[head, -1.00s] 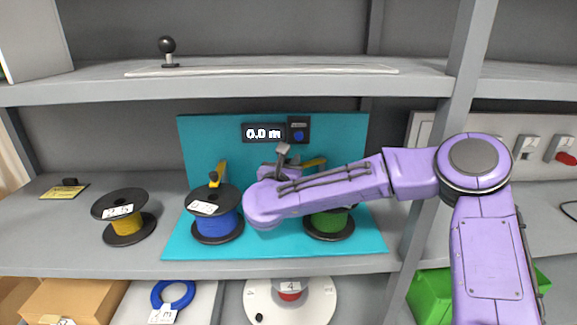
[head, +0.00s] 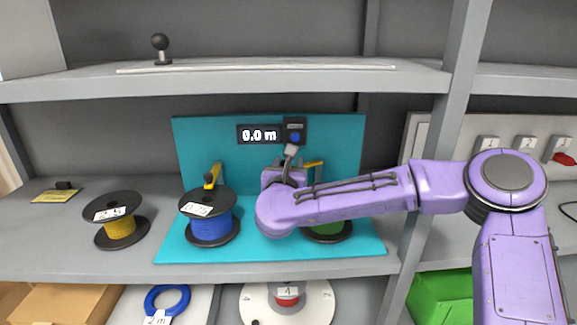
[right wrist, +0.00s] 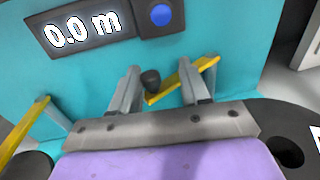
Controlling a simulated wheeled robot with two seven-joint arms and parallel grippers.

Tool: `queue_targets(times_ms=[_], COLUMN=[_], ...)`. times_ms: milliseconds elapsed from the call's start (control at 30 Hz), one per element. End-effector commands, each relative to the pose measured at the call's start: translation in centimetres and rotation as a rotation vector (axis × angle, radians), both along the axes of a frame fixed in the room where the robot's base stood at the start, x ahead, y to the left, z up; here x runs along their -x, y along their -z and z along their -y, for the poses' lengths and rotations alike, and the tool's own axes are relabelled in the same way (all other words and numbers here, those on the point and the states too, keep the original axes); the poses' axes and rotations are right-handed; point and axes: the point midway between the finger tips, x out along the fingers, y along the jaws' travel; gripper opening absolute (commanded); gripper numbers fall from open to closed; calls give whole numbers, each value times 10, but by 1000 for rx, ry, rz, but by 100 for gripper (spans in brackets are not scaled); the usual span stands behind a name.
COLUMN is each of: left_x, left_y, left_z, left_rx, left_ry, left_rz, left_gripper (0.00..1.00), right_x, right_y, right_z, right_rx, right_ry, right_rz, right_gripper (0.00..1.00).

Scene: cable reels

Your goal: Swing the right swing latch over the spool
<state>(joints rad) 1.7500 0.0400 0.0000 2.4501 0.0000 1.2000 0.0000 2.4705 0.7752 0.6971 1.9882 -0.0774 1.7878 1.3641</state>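The right swing latch (head: 314,163) is a yellow bar on the teal back panel, partly hidden by my right arm in the head view. In the right wrist view the latch (right wrist: 182,82) slants down to the left towards a black knob (right wrist: 151,80). My right gripper (right wrist: 161,83) is open, with one finger on each side of the knob; I cannot tell whether either touches it. In the head view my right gripper (head: 290,158) is in front of the panel. The green spool (head: 327,228) stands below, mostly hidden by my arm. My left gripper is not in view.
A blue spool (head: 211,229) stands left on the teal base, with a yellow latch (head: 213,175) raised behind it. A yellow spool (head: 120,228) stands farther left. A display reading 0.0 m (head: 259,134) and a blue button (head: 295,138) are above. A grey post (head: 436,150) stands right.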

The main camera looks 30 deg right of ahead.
Motion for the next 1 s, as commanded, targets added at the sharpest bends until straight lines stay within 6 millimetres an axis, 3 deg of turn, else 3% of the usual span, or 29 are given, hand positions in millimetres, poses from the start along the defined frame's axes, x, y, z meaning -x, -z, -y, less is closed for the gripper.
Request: queue_targets(times_ms=[133, 400, 533, 1000], left_x=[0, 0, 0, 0], left_y=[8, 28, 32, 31], left_z=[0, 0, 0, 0], left_rx=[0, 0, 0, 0], left_ry=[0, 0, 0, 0], left_rz=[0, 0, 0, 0], left_gripper=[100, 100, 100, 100], right_x=[12, 64, 79, 85], right_y=[2, 3, 1, 0], right_z=[-10, -47, -59, -62], right_rx=[0, 2, 1, 0], right_ry=[-3, -3, -2, 0], right_rz=[2, 3, 2, 0], right_gripper=[45, 45, 45, 45])
